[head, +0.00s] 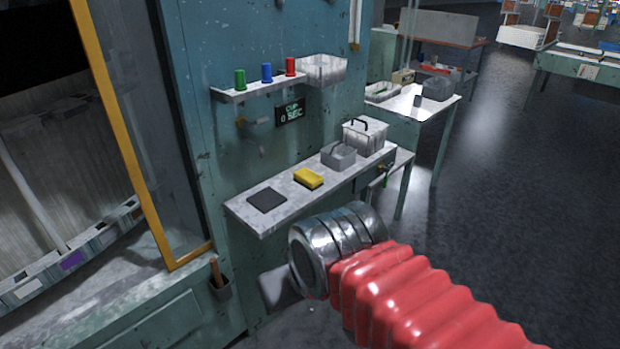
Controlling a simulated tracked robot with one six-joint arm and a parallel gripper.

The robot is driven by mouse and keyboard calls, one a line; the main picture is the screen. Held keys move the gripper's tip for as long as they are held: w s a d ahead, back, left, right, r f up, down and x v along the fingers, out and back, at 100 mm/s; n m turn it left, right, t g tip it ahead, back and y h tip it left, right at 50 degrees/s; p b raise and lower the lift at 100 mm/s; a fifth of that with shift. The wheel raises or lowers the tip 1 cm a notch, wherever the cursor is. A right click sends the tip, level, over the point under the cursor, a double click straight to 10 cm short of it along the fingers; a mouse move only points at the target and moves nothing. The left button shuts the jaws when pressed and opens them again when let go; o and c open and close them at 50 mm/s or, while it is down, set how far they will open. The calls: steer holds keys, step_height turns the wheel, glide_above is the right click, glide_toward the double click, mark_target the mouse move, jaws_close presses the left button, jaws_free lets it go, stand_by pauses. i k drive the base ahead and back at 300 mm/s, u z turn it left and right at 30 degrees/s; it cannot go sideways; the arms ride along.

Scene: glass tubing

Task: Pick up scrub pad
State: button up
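The scrub pad appears to be the small yellow block (308,178), lying flat on a worn white shelf (240,206) fixed to the teal wall. A flat black square (267,200) lies to its left on the same shelf, apart from it. My arm, with a red ribbed sleeve and a metal joint, reaches in from the lower right, in front of and below the shelf.
A lidded clear box (364,137) stands at the shelf's right end. Above, a small ledge (232,96) holds green, blue and red cylinders and a white bin (321,70). A small display (290,113) hangs between. Open floor (500,190) lies right.

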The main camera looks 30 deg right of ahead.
mark_target(307, 178)
steer(key=i, duration=1.45)
steer(key=u, duration=0.05)
